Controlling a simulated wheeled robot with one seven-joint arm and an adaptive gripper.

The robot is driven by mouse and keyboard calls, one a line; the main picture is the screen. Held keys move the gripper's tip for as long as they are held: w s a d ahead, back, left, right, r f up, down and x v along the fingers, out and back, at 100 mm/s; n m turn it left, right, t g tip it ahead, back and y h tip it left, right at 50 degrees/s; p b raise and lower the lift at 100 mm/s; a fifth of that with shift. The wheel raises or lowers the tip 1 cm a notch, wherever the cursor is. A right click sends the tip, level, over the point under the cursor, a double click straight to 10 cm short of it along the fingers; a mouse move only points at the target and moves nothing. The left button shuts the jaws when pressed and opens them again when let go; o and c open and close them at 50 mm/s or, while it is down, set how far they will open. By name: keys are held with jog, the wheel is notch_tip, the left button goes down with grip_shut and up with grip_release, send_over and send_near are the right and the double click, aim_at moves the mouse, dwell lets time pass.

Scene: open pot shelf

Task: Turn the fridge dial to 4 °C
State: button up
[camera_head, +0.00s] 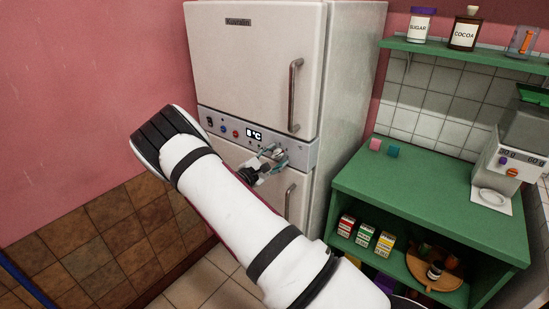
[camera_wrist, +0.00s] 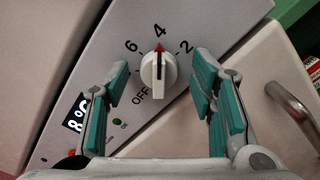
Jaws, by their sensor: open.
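The fridge dial (camera_wrist: 158,72) is a round white knob with a red-tipped pointer on the fridge's grey control panel. Printed around it are 6, 4, 2 and OFF. The red tip points up at the 4 in the wrist view. The fridge display (camera_head: 254,135) reads 8 °C; the wrist view shows it tilted and partly hidden. My gripper (camera_wrist: 162,82) is open, with one teal-padded finger on each side of the knob. Gaps show between knob and pads. In the head view my gripper (camera_head: 270,160) is at the panel and hides the dial.
The fridge (camera_head: 256,60) has an upper door handle (camera_head: 295,95) and a lower handle (camera_head: 290,198). A green shelf unit (camera_head: 430,185) stands to the right, with boxes and a wooden tray below. A grinder-like machine (camera_head: 510,150) stands on it.

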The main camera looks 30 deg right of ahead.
jog(key=shift+a, duration=0.1)
jog(key=v, duration=1.1)
jog(key=shift+s+a, duration=0.15)
jog(key=shift+a, duration=0.25)
jog(key=s+r+m+g+y, duration=0.7)
jog(key=s+r+m, duration=0.2)
jog(key=s+r, duration=0.55)
jog(key=s+a+r+m+t+y, duration=0.1)
jog(key=s+a+r+t+y, duration=0.1)
jog(key=s, duration=0.5)
jog(key=s+a+r+m+t+y, duration=0.1)
jog(key=s+a+r+t+y, duration=0.1)
jog(key=s+a+r+y, duration=0.2)
jog(key=s+a+r+m+t+y, duration=0.1)
jog(key=s+a+r+t+y, duration=0.1)
jog(key=s+a, duration=0.5)
jog(key=s+r+y, duration=0.1)
jog(key=s+y, duration=0.1)
jog(key=shift+s+a+r, duration=0.25)
jog(key=shift+s+r, duration=0.15)
